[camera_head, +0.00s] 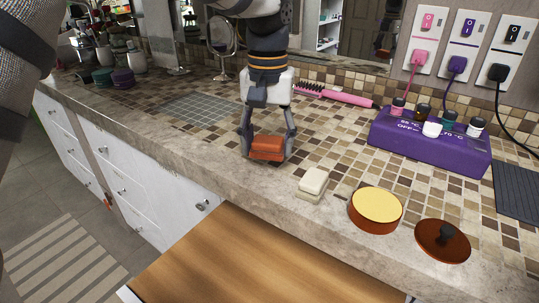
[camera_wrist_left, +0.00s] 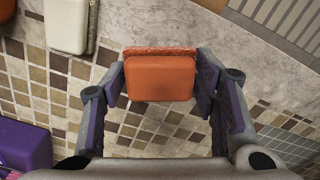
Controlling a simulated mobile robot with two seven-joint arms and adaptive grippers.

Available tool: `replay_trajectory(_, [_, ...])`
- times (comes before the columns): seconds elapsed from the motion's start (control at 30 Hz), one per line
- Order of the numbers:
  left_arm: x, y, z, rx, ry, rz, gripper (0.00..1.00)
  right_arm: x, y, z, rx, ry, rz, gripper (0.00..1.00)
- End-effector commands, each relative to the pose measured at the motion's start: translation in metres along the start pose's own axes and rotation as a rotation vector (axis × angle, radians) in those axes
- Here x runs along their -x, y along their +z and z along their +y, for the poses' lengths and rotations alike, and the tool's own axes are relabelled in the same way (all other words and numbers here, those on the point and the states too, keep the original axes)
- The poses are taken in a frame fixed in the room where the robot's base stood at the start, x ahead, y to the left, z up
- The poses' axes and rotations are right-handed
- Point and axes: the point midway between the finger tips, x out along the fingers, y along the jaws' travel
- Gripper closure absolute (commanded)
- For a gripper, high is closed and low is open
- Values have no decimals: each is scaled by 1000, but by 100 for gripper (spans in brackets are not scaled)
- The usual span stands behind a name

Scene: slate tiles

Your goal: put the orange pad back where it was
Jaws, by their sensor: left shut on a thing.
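The orange pad (camera_head: 267,148) is between the fingers of my left gripper (camera_head: 266,152), near the front edge of the tiled counter. In the left wrist view the orange pad (camera_wrist_left: 160,78) sits between the two purple-lined fingers of the left gripper (camera_wrist_left: 160,85), which is shut on it. The pad looks like a small block with a rougher layer on one side. I cannot tell whether it touches the counter. My right gripper is not in view.
A cream block (camera_head: 313,183) lies right of the gripper. Beyond it are a round orange tin (camera_head: 375,210) and its dark lid (camera_head: 442,241). A purple box with small bottles (camera_head: 430,147), a pink brush (camera_head: 335,95) and a grey grid mat (camera_head: 203,107) are on the counter. A wooden board (camera_head: 250,265) is in front.

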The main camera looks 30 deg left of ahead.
Motion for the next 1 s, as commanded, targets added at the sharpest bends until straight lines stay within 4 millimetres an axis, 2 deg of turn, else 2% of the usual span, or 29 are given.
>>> replay_trajectory(0.13, [-15, -10, -5, 1, 1, -1, 72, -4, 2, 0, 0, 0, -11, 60])
replay_trajectory(0.27, [-37, -8, -4, 0, 2, 2, 72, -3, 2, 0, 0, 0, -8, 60])
replay_trajectory(0.6, [-41, -8, -4, 0, 2, 7, 72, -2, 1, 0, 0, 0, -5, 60])
replay_trajectory(0.63, [-42, -8, -4, 1, 2, 7, 44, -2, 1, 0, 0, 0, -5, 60])
replay_trajectory(0.7, [-42, -8, -4, 1, 2, 6, 28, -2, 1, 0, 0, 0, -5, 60])
replay_trajectory(1.0, [-41, -8, -4, 1, 2, 6, 26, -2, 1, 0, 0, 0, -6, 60])
